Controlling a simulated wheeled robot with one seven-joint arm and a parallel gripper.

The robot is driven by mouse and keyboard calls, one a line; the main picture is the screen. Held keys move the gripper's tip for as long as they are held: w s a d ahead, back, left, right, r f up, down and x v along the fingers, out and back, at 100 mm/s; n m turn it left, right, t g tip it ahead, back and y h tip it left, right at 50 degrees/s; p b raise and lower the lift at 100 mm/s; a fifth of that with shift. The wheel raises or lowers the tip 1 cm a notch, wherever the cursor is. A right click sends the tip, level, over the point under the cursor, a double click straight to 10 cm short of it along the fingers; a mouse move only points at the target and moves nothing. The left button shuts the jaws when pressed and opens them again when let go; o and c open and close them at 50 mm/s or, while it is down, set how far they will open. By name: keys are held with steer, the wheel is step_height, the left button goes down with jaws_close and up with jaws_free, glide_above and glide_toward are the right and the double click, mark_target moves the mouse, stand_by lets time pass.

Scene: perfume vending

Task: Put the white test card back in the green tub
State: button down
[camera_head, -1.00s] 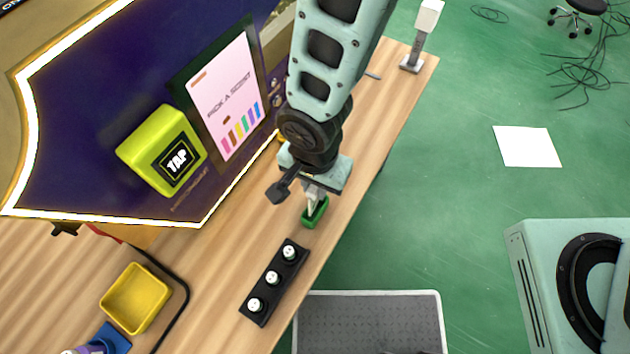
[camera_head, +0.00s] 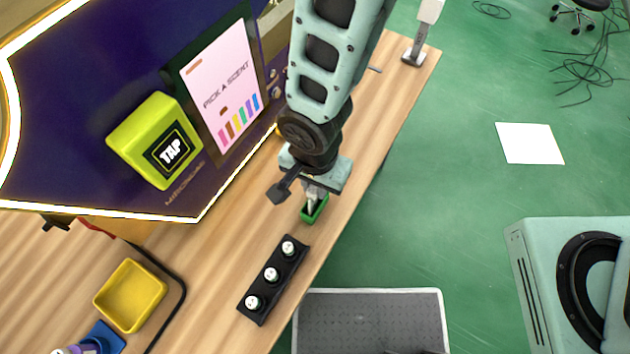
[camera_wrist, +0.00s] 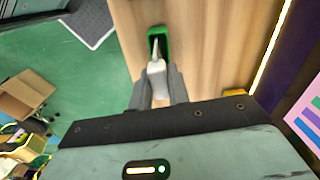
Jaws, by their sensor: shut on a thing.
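The green tub (camera_head: 317,214) stands on the wooden counter, below my gripper (camera_head: 314,192) in the head view. In the wrist view the tub (camera_wrist: 166,33) is at the top middle, just beyond the fingertips. My gripper (camera_wrist: 156,80) is shut on the white test card (camera_wrist: 156,66). The card's narrow end points to the tub and overlaps its opening in the wrist view. The card (camera_head: 311,202) also shows over the tub's opening in the head view. I cannot tell how deep its end sits inside.
A black holder (camera_head: 262,299) with small white-topped bottles lies nearer on the counter (camera_head: 205,290). A yellow tray (camera_head: 130,296) is at the lower left. The purple display with a lime TAP box (camera_head: 155,140) stands left of my arm. A white-headed stand (camera_head: 414,50) is at the far end.

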steer(key=shift+f+b, duration=0.4)
steer(key=shift+f, duration=0.25)
steer(key=c, duration=0.6)
jaws_free()
steer(key=shift+r, duration=0.25)
steer(key=shift+r+p, duration=0.7)
steer(key=shift+p, duration=0.1)
steer(key=shift+r, duration=0.1)
steer(key=shift+r+p, duration=3.2)
steer(key=shift+r, duration=0.75)
